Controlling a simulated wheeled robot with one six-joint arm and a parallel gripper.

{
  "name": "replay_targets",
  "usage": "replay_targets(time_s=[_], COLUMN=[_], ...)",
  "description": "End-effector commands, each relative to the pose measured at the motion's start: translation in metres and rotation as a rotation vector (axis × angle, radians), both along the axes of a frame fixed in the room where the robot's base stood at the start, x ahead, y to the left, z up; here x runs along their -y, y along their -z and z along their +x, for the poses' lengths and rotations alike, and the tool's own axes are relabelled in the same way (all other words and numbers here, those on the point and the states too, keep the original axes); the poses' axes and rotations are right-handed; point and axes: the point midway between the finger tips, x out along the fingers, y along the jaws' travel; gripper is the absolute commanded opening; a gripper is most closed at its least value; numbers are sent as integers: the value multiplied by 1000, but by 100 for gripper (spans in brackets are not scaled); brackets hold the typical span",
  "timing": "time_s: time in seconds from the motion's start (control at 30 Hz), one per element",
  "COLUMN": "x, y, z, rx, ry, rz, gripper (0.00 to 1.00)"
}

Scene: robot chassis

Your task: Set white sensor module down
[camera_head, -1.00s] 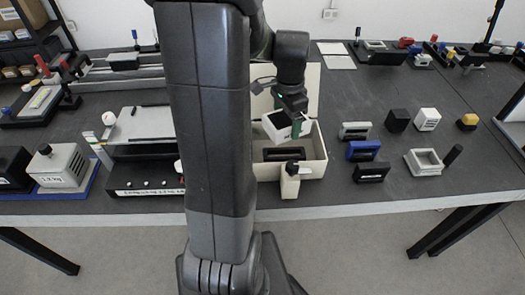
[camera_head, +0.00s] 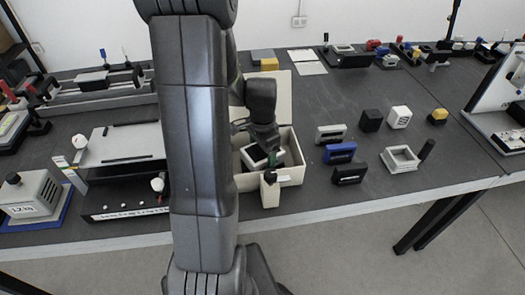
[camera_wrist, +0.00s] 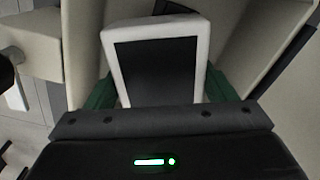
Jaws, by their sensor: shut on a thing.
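The white sensor module (camera_head: 254,154), a white block with a dark face, is in the head view inside the cream open box (camera_head: 291,172). My gripper (camera_head: 268,156) is shut on it, with green fingers on either side. In the wrist view the module (camera_wrist: 196,28) fills the space between the green fingers, its white rim around a black panel. It is tilted relative to the box walls. I cannot tell whether it touches the box floor.
A cream post with a dark knob (camera_head: 270,190) stands at the box's front. A machine with a flat top (camera_head: 125,143) stands left.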

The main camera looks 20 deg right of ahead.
Motion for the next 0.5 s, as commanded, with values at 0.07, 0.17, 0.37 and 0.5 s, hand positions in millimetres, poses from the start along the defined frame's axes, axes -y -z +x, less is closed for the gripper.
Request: replay_targets(time_s=[0.07, 0.17, 0.37, 0.5], x=[0, 0, 0, 0], y=[4, 7, 8, 8], z=[0, 0, 0, 0], rx=[0, 0, 0, 0], ry=[0, 0, 0, 0], rz=[0, 0, 0, 0], gripper=[47, 47, 99, 99])
